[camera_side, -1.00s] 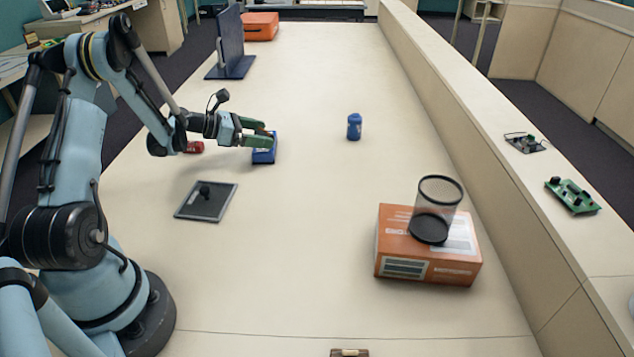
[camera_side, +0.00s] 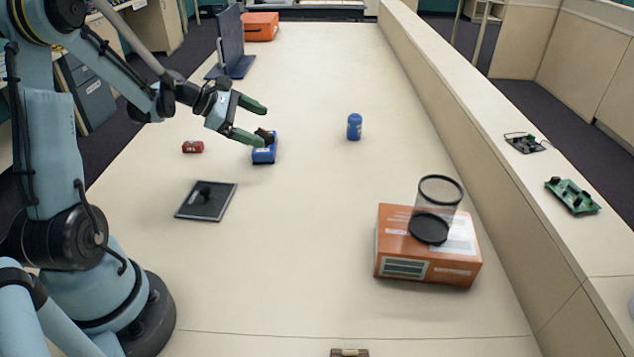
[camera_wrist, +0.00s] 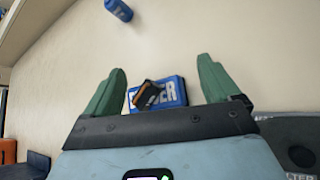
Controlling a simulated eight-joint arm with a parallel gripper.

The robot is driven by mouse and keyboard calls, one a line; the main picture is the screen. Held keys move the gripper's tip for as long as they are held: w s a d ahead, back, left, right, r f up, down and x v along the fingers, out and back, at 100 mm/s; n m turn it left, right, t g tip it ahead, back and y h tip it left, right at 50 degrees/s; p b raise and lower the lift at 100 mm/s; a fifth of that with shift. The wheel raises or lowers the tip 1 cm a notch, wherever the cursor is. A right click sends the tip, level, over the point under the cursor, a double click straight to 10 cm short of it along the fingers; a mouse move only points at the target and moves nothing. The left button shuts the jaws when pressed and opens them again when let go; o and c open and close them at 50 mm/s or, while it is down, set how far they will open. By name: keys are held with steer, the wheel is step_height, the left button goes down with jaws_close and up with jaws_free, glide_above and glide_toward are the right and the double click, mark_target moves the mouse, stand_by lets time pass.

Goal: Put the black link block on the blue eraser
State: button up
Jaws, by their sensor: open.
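The blue eraser (camera_side: 264,154) lies on the table, left of the middle. The black link block (camera_side: 264,136) rests on top of it, at its far end in the side view. In the wrist view the block (camera_wrist: 148,95) sits tilted across the left part of the eraser (camera_wrist: 172,91), whose white lettering is partly covered. My gripper (camera_side: 262,124) is open, with its green fingers spread above and behind the eraser. In the wrist view the fingers (camera_wrist: 163,78) stand apart on either side of the block and eraser, with nothing held between them.
A red can (camera_side: 193,147) lies to the left, and a dark tray (camera_side: 207,212) in front. An orange box (camera_side: 425,265) with a mesh cup (camera_side: 438,200) is front right. A dark upright panel (camera_side: 230,45) stands behind. The central table is clear.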

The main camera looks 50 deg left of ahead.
steer(key=s+d+r+m+g+y, duration=0.1)
steer(key=s+d+m, duration=0.4)
steer(key=d+m, duration=0.5)
steer(key=s+d+r+m+g+y, duration=0.1)
steer(key=s+d+r+m+y, duration=0.2)
steer(key=s+d+m, duration=0.3)
steer(key=shift+s+d+r+m+g+y, duration=0.3)
steer(key=shift+d+m, duration=1.8)
steer(key=shift+m, duration=2.6)
steer(key=shift+w, duration=0.1)
